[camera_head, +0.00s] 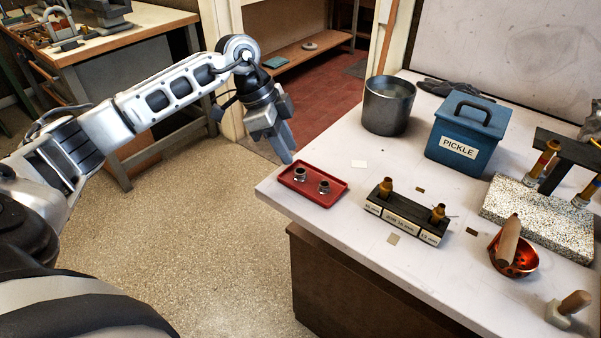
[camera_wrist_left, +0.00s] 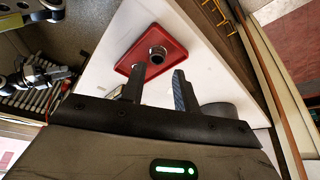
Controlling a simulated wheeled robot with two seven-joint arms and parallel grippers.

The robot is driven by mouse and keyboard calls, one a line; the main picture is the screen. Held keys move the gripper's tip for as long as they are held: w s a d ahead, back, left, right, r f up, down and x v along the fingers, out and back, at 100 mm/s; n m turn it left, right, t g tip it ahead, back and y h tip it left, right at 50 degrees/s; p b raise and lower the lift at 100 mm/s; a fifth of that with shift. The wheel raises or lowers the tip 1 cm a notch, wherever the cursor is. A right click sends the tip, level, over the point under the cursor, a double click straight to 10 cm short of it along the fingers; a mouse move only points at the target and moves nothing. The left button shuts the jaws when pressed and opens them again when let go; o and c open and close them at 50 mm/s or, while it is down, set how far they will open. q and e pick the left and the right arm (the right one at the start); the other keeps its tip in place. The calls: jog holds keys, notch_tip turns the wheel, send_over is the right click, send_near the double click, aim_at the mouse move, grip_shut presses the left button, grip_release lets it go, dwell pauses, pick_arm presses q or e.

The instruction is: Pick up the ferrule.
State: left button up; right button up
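Two small silver ring-shaped pieces, which look like ferrules, stand on a red tray (camera_head: 335,199) at the near-left corner of the bench. One ferrule (camera_head: 300,175) is at the left, the other ferrule (camera_head: 323,187) to its right. My left gripper (camera_head: 287,157) hangs above and just beyond the tray, pointing down. In the left wrist view, its two fingers (camera_wrist_left: 157,88) are apart with nothing between them. One ferrule (camera_wrist_left: 157,53) shows there past the fingertips, on the red tray (camera_wrist_left: 167,33); the other is mostly hidden behind a finger. My right gripper is not in view.
A labelled block (camera_head: 405,221) with brass pieces stands right of the tray. A metal pot (camera_head: 388,105) and a blue PICKLE box (camera_head: 465,137) stand behind. A copper bowl (camera_head: 516,262) sits at the right. The bench around the tray is mostly clear.

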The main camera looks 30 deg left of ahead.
aim_at(304, 177)
pick_arm(q)
jog(key=x, duration=0.5)
jog(key=shift+d+f+p, duration=0.1)
jog(key=shift+d+p, duration=0.1)
jog(key=shift+p, duration=0.1)
grip_shut()
